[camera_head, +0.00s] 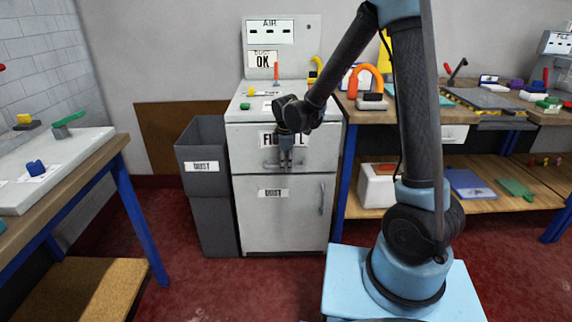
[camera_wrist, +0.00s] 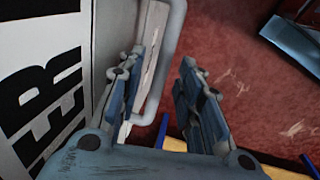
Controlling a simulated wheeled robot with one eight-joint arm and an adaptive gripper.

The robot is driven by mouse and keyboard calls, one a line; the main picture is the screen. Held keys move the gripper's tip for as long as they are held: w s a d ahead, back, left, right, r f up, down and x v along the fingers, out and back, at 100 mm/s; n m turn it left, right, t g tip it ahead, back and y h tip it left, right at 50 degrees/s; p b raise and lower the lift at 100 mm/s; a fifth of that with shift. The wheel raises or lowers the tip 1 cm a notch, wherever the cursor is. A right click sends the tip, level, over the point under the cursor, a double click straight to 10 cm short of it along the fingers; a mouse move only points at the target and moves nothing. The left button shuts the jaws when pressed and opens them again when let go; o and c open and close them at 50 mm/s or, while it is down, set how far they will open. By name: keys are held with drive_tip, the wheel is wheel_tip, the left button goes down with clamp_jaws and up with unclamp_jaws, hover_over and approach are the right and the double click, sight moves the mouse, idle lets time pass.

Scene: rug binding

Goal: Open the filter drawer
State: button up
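The filter drawer (camera_head: 242,141) is the upper front of the pale grey cabinet and looks shut. Its label is partly covered by my arm. A grey bar handle (camera_head: 269,165) runs across the drawer front below the label. In the wrist view the handle (camera_wrist: 171,55) passes between the finger pads, with the large black letters of the label (camera_wrist: 42,85) to the left. My gripper (camera_head: 286,164) points down at the handle; in the wrist view my gripper (camera_wrist: 161,68) is open. A gap shows between the handle and the right finger; contact on the left side is unclear.
A lower door (camera_head: 260,222) marked DUST has a vertical handle (camera_head: 321,198). A grey dust bin (camera_head: 204,185) stands left of the cabinet. Workbenches stand left (camera_head: 90,165) and right (camera_head: 452,123). Red floor (camera_head: 270,285) is clear before the cabinet.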

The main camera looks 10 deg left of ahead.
drive_tip(key=shift+f, duration=0.2)
clamp_jaws()
